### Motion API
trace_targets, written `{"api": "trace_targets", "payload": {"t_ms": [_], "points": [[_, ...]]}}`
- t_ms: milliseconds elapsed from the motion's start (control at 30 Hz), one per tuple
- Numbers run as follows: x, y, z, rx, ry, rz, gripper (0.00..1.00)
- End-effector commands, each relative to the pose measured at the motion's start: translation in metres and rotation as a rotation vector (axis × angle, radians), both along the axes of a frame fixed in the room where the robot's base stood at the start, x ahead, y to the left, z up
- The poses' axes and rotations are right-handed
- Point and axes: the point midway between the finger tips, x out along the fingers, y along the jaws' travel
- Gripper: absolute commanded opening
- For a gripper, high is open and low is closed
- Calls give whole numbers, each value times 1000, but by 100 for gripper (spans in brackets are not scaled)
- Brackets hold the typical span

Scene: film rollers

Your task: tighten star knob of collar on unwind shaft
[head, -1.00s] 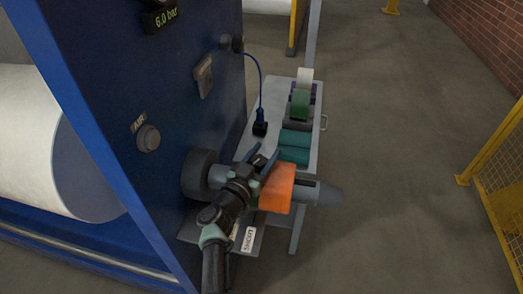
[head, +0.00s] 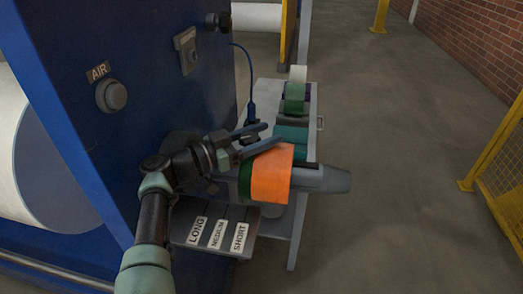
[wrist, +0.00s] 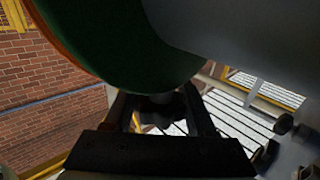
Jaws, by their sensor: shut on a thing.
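The unwind shaft (head: 325,179) sticks out to the right from the blue machine panel, with an orange roll (head: 270,173) around it. The roll's green end face shows large in the wrist view (wrist: 125,55). A dark star knob (wrist: 165,112) sits between my fingers in the wrist view, below the green face. My gripper (head: 274,134) is at the upper side of the roll in the head view and is shut on this knob. I cannot clearly make out the collar apart from the grey surface (wrist: 240,35) beside the roll.
A grey cart (head: 298,225) stands beside the panel, with several tape rolls (head: 294,96) on top. A tray (head: 215,235) labelled LONG, MEDIUM and SHORT lies below my arm. A yellow mesh fence (head: 495,160) stands at the right. The floor between is clear.

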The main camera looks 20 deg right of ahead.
Motion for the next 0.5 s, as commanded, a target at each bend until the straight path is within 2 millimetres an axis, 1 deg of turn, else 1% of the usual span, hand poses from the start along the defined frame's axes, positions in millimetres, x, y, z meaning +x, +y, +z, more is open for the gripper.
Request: {"api": "trace_targets", "payload": {"t_ms": [33,500], "points": [[0,-1,-6,0,-1,-15,1],[-3,-1,0,-1,2,-75,1]]}}
